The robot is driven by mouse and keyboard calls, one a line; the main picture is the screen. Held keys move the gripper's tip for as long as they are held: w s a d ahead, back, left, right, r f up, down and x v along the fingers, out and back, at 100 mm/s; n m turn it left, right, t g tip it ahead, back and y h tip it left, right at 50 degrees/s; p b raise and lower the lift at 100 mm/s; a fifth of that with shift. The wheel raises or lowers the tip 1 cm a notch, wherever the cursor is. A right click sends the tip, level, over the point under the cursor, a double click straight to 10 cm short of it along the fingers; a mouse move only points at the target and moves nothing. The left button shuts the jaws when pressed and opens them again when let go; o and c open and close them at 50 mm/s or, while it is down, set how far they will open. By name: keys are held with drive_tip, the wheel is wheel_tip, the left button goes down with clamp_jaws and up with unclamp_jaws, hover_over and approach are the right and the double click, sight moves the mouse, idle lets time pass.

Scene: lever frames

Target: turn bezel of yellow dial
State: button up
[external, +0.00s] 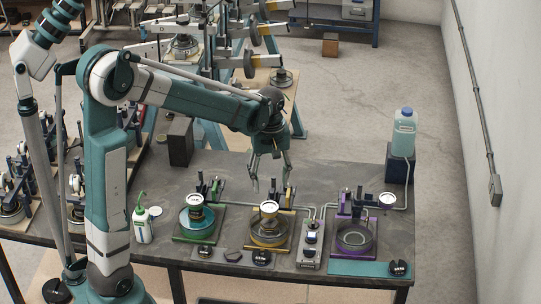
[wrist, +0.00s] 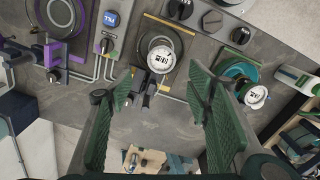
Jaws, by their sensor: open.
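The yellow dial (external: 269,209) is a white-faced round gauge above a ring on a yellow-edged plate (external: 266,245), in the middle of the bench. My gripper (external: 270,187) points down above and behind the yellow dial. In the wrist view my gripper (wrist: 163,88) is open and empty, its green ribbed fingers wide apart. I see no contact with the dial.
A green-edged dial (external: 195,218) stands to the left and a purple one (external: 355,238) to the right. A grey switch box (external: 311,245) is close by the yellow plate. Pipes, a blue bottle (external: 404,132) and a white bottle (external: 142,224) also stand on the bench.

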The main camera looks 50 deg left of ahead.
sight(269, 207)
drive_tip(key=m+p, duration=0.1)
drive_tip(key=m, duration=0.3)
drive_tip(key=f+m+p, duration=0.1)
drive_tip(key=m, duration=0.4)
drive_tip(key=m+p, duration=0.2)
drive_tip(key=m, duration=0.2)
drive_tip(key=shift+s+f, duration=0.15)
drive_tip(key=shift+s, duration=0.2)
drive_tip(key=shift+f+b, duration=1.8)
drive_tip(key=shift+f, duration=2.15)
drive_tip(key=c, duration=0.9)
